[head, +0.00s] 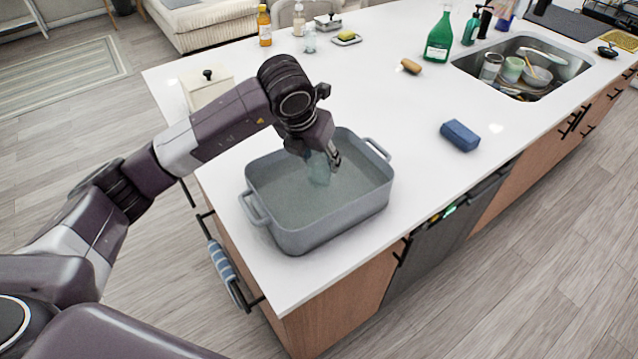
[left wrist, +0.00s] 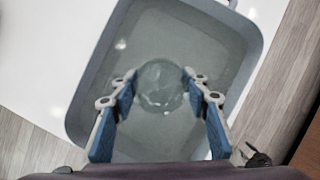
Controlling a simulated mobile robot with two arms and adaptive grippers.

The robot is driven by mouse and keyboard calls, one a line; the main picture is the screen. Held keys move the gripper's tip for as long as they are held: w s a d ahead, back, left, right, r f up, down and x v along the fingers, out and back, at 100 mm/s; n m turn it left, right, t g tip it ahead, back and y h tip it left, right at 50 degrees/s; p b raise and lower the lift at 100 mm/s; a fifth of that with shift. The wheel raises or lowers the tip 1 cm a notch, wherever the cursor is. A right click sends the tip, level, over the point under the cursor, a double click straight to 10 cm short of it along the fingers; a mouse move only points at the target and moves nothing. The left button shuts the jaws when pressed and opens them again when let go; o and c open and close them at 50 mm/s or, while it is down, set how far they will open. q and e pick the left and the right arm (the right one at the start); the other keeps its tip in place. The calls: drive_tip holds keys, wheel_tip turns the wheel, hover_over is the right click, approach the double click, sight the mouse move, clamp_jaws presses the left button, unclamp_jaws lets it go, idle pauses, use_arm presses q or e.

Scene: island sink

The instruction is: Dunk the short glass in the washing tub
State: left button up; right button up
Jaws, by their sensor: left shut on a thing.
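The washing tub (head: 290,236) is a grey rectangular basin with two side handles, standing near the front left corner of the white island. It looks filled with water, and its rim also shows in the left wrist view (left wrist: 80,85). My left gripper (head: 326,160) reaches down over the tub's far part and is shut on the short glass (head: 318,172). The glass is clear and greenish; in the left wrist view the glass (left wrist: 160,87) sits between the two blue-padded fingers (left wrist: 162,98). I cannot tell how deep it is in the water. My right gripper is not in view.
A blue sponge (head: 460,135) lies right of the tub and a brown brush (head: 411,66) behind it. A sink (head: 525,66) with dishes and a green bottle (head: 439,36) are at the back right. A white box (head: 207,86) stands behind my left arm. The counter right of the tub is mostly clear.

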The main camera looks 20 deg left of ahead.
use_arm(q)
wheel_tip(320, 180, up, 8)
drive_tip(key=p, duration=0.3)
drive_tip(key=shift+f, duration=0.25)
idle(0.4)
idle(1.2)
